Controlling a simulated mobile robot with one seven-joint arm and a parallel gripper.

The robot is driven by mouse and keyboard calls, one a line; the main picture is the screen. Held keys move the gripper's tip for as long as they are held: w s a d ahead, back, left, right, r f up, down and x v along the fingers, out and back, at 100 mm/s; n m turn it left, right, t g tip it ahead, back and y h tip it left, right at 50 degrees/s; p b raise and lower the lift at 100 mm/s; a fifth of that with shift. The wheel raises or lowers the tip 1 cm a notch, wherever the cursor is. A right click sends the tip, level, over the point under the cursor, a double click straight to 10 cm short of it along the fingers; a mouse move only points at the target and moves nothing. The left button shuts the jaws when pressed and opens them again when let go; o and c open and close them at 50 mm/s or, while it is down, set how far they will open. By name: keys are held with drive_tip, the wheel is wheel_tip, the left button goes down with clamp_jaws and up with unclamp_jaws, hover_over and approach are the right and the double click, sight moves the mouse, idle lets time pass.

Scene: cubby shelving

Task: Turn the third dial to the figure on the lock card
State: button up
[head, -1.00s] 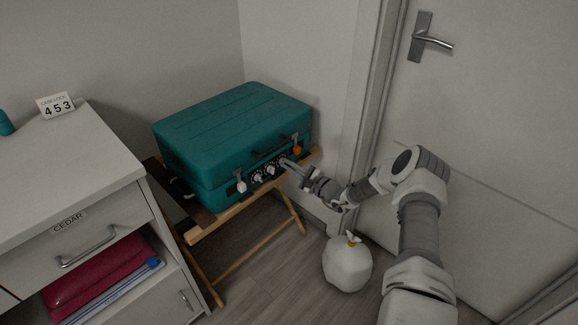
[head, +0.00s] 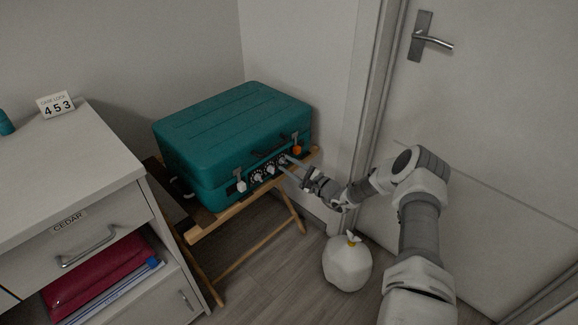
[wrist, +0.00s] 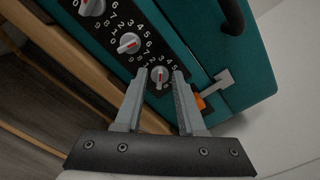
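The lock card (head: 57,105) stands on the cabinet at the left and reads 453. The teal case (head: 225,125) lies closed on a folding stand, with a row of dials on its front panel. The third dial (wrist: 158,76), nearest the orange tag, has a white knob with a red mark pointing roughly up toward the 2 and 3; the exact figure is unclear. My gripper (wrist: 159,77) is open, one fingertip on each side of this knob, with gaps visible. The middle dial (wrist: 128,43) and first dial (wrist: 92,6) sit beyond it. My gripper also shows in the head view (head: 286,162).
The wooden stand (head: 232,213) holds the case in the corner. A white tied bag (head: 347,264) sits on the floor below my arm. The door (head: 500,130) is close on the right. The cabinet (head: 100,200) stands at the left.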

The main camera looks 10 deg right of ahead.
drive_tip(key=p+v, duration=0.4)
drive_tip(key=v, duration=1.3)
drive_tip(key=shift+s, duration=0.15)
drive_tip(key=shift+d+r, duration=0.1)
drive_tip(key=s+a+r+n+g, duration=0.4)
drive_tip(key=a+r+n, duration=0.1)
drive_tip(key=r, duration=0.3)
drive_tip(key=s+a+r+n+g+h, duration=0.1)
drive_tip(key=s+a+r+n+g, duration=0.35)
drive_tip(key=r, duration=0.35)
drive_tip(key=s+a+r+n+g, duration=0.4)
drive_tip(key=a+r+n+g, duration=0.1)
drive_tip(key=r, duration=0.2)
drive_tip(key=s+d+r+n+t+h, duration=0.25)
drive_tip(key=s+r+h, duration=0.35)
drive_tip(key=s, duration=0.4)
drive_tip(key=s+d+r+n+t+h, duration=0.2)
drive_tip(key=s+r+n+h, duration=0.15)
drive_tip(key=s+r, duration=0.55)
wheel_tip(320, 180, up, 17)
drive_tip(key=p, duration=1.8)
drive_tip(key=shift+s+a+f+m, duration=0.15)
drive_tip(key=shift+s+a+m, duration=0.05)
drive_tip(key=shift+m, duration=0.15)
drive_tip(key=shift+w, duration=0.15)
